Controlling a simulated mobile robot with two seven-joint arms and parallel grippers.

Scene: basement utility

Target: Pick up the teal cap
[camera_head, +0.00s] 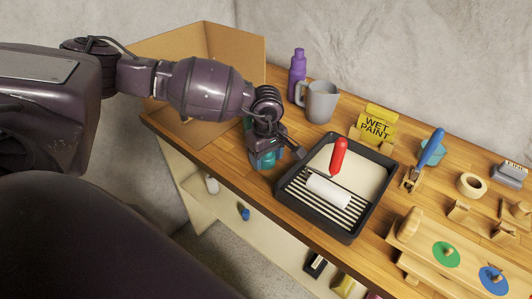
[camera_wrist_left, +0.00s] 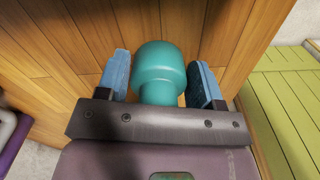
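A teal rounded object, which I take to be the teal cap (camera_wrist_left: 160,68), stands between the two blue finger pads of my left gripper (camera_wrist_left: 161,82) in the left wrist view. A narrow gap shows on each side of it, so the fingers are open around it and not closed on it. In the head view my left gripper (camera_head: 267,160) is low at the workbench's near edge, left of the paint tray; teal shows there, but the cap and fingers are hard to tell apart. My right gripper is in neither view.
A black paint tray (camera_head: 293,186) with a white roller (camera_head: 328,190) sits close to the right. A cardboard box (camera_head: 238,52) is behind my left arm. A purple bottle (camera_head: 297,75) and grey mug (camera_head: 320,101) stand behind the gripper.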

